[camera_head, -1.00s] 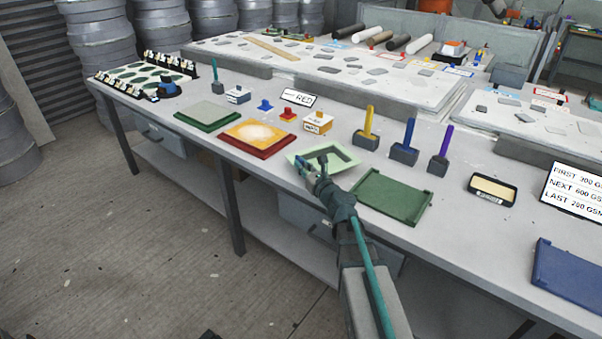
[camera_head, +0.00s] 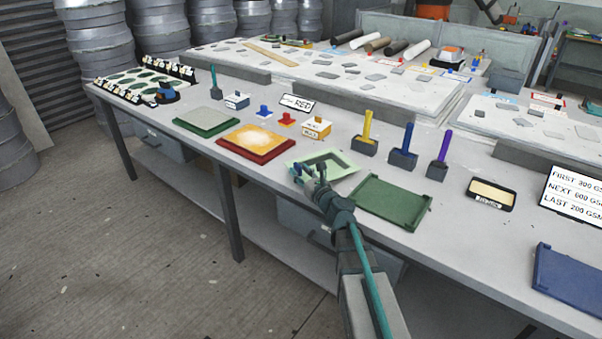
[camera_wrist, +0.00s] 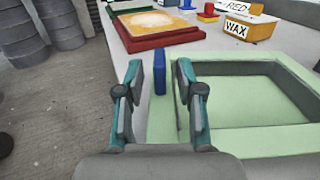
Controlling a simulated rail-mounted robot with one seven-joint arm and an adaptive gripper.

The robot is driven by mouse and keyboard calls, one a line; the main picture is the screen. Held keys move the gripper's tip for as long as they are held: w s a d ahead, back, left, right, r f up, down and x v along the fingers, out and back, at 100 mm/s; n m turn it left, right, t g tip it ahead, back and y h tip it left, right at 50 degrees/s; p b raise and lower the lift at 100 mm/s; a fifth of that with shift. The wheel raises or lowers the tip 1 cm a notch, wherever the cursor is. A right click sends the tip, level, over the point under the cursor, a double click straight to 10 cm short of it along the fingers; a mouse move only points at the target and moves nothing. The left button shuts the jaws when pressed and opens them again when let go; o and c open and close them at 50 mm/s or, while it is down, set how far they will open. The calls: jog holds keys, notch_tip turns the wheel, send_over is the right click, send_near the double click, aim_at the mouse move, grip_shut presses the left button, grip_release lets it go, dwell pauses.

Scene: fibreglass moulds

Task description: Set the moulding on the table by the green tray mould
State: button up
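The moulding (camera_head: 346,158) is a pale green rectangular tray form with a raised rim and sunken middle. It sits on the table just left of the dark green tray mould (camera_head: 388,204). My gripper (camera_head: 308,169) is at the moulding's left edge. In the wrist view my gripper (camera_wrist: 160,80) is open, its fingers apart. The right finger overlaps the left rim of the moulding (camera_wrist: 235,142). A small blue upright piece (camera_wrist: 159,72) shows between the fingertips, beside that rim. Whether it touches the moulding is unclear.
A red-edged mould (camera_head: 256,140) lies left of the moulding on the table (camera_head: 455,235). A yellow wax box (camera_head: 316,128) and several upright-handled tools, one blue (camera_head: 405,150), stand behind. The table's front edge runs close below my gripper.

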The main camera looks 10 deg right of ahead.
jog(key=p+v, duration=0.5)
jog(key=v, duration=0.7)
jog(key=shift+r+p, duration=0.2)
jog(key=shift+p, duration=0.1)
